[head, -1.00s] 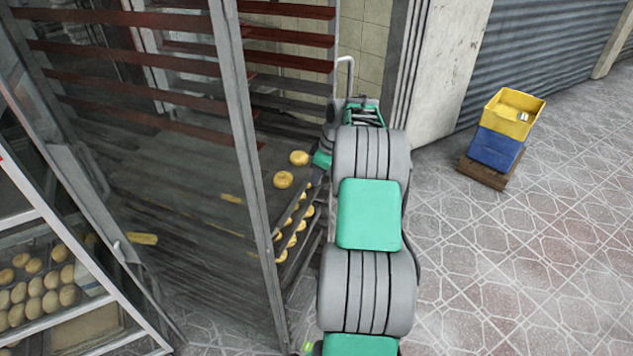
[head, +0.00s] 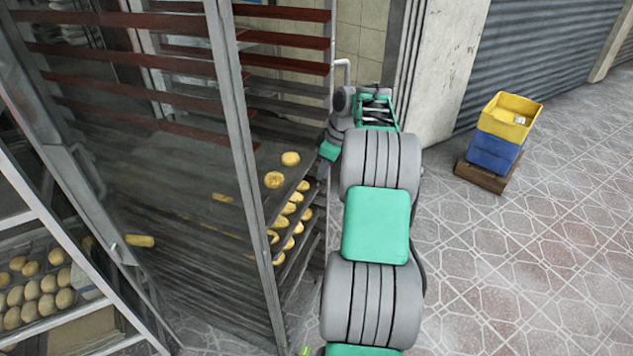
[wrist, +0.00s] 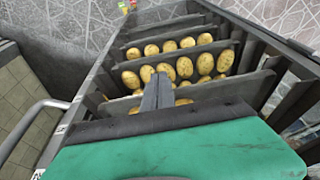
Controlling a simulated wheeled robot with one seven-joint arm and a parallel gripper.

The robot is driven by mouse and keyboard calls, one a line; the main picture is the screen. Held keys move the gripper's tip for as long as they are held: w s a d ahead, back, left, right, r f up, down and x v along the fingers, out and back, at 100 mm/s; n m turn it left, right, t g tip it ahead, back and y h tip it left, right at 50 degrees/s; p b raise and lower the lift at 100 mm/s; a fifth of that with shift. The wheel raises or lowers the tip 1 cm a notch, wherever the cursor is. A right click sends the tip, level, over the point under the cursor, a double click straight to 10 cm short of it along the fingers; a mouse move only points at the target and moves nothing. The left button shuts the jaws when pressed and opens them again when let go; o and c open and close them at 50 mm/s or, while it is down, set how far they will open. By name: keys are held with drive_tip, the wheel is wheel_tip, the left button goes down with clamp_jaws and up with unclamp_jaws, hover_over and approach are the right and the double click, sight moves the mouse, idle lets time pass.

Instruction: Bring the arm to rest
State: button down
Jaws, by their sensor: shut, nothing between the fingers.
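My gripper (wrist: 158,92) shows in the wrist view with its two dark fingers pressed together and nothing between them. It points toward a rack (wrist: 95,75) whose stacked trays hold several golden buns (wrist: 183,67). The fingertips overlap the buns in the picture; I cannot tell whether they touch. In the head view my green and grey arm reaches forward along the right side of the tall rack (head: 243,130). Buns (head: 290,159) show on the trays just left of the arm. The fingers are hidden in the head view.
A yellow crate (head: 512,112) on a blue crate (head: 494,153) stands on a wooden base at the right. More rolls (head: 40,300) lie on trays at the lower left. A pale wall post (head: 450,70) is beyond the arm. The tiled floor at right is open.

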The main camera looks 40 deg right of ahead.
wheel_tip(320, 180, up, 5)
drive_tip(key=d+m, duration=0.2)
drive_tip(key=s+a+f+m+g, duration=0.1)
drive_tip(key=s+a+f+m, duration=0.2)
drive_tip(key=s+f+m, duration=0.65)
drive_tip(key=s+a+f+g, duration=0.2)
drive_tip(key=s+a, duration=0.3)
drive_tip(key=a, duration=0.1)
drive_tip(key=s+a+r+h, duration=0.1)
drive_tip(key=s+a+r, duration=0.1)
drive_tip(key=s+a, duration=0.35)
drive_tip(key=s+a+r+h, duration=0.1)
drive_tip(key=s+a+r, duration=0.1)
drive_tip(key=a, duration=0.6)
drive_tip(key=w+a+r+n+t, duration=0.2)
drive_tip(key=a+r+n, duration=0.3)
drive_tip(key=a+r, duration=0.3)
drive_tip(key=a+t, duration=0.1)
drive_tip(key=a, duration=0.3)
drive_tip(key=shift+w+a+t+p, duration=0.2)
drive_tip(key=shift+a+t+p, duration=0.1)
drive_tip(key=shift+a+p, duration=0.05)
drive_tip(key=shift+r+n, duration=0.1)
drive_tip(key=shift+n, duration=0.15)
